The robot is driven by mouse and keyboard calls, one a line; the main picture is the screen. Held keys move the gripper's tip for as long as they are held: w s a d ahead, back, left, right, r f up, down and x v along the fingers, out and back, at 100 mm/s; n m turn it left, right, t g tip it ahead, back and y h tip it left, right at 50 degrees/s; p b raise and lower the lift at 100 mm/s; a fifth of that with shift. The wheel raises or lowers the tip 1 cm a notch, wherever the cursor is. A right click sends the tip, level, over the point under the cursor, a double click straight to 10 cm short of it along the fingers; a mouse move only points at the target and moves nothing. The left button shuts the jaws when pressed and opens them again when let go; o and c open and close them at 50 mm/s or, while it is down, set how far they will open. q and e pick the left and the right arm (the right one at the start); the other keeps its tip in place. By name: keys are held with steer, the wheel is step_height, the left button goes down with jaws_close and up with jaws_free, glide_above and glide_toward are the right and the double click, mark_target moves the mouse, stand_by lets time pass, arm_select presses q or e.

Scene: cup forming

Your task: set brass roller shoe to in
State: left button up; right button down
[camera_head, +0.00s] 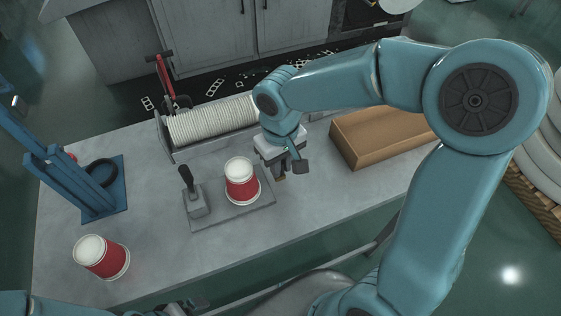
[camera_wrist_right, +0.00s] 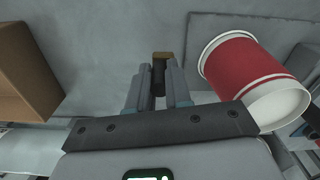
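My right gripper (camera_head: 283,169) points down beside the right end of the grey plate under the red cup. In the right wrist view its two fingers (camera_wrist_right: 160,82) stand on either side of a dark stem with a small brass-brown block (camera_wrist_right: 162,56) at its far end, which looks like the brass roller shoe. I cannot tell whether the fingers touch the stem. In the head view a small brown piece (camera_head: 281,178) shows just under the gripper, mostly hidden. My left gripper (camera_head: 188,306) shows only in part at the bottom edge.
A red cup (camera_head: 242,184) with a white end stands on the grey plate (camera_head: 232,212) beside a black-handled lever (camera_head: 190,183). Another red cup (camera_head: 100,258) is at front left. A blue press (camera_head: 72,178), ribbed white roll (camera_head: 212,122) and brown box (camera_head: 380,138) surround it.

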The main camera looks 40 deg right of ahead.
steer(key=shift+w+a+b, duration=0.2)
steer(key=shift+a, duration=0.5)
steer(key=shift+w+a+b, duration=0.15)
steer(key=shift+a, duration=0.55)
steer(key=c, duration=1.5)
jaws_free()
steer(key=o, duration=0.4)
steer(key=shift+a+r, duration=0.1)
steer(key=shift+a, duration=0.05)
steer(key=shift+o, duration=0.2)
